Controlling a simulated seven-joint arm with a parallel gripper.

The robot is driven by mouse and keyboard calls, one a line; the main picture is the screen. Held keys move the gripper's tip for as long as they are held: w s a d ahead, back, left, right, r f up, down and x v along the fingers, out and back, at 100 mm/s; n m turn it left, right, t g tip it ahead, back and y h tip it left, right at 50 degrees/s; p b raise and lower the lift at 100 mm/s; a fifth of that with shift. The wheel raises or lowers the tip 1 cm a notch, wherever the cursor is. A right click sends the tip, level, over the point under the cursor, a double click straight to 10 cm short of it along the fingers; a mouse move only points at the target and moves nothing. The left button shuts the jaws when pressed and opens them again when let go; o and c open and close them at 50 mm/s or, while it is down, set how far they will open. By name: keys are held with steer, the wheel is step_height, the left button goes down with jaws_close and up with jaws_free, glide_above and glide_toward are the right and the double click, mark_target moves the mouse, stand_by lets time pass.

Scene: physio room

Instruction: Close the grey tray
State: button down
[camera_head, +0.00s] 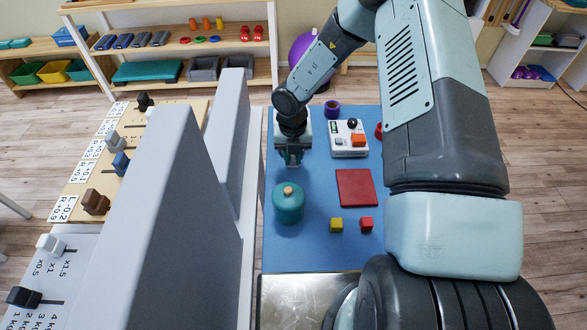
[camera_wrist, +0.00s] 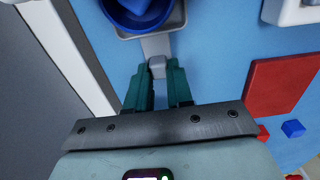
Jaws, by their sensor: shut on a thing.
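The grey tray (camera_wrist: 181,18) is at the top of the wrist view, cut off by the frame, with a round blue bowl (camera_wrist: 140,12) in it. A grey strip (camera_wrist: 156,46) runs from the tray towards me and ends in a small grey handle block (camera_wrist: 157,62). My gripper (camera_wrist: 158,72) has its two teal fingers on either side of this block and is shut on it. In the head view my gripper (camera_head: 290,157) is low over the blue mat, right of the tall grey panels; my wrist hides the tray there.
Tall grey panels (camera_head: 180,180) stand close on the left. A teal jar (camera_head: 288,205) stands just nearer than my gripper.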

steer(key=shift+w, duration=1.6)
steer(key=c, duration=1)
jaws_free()
step_height(320, 180, up, 11)
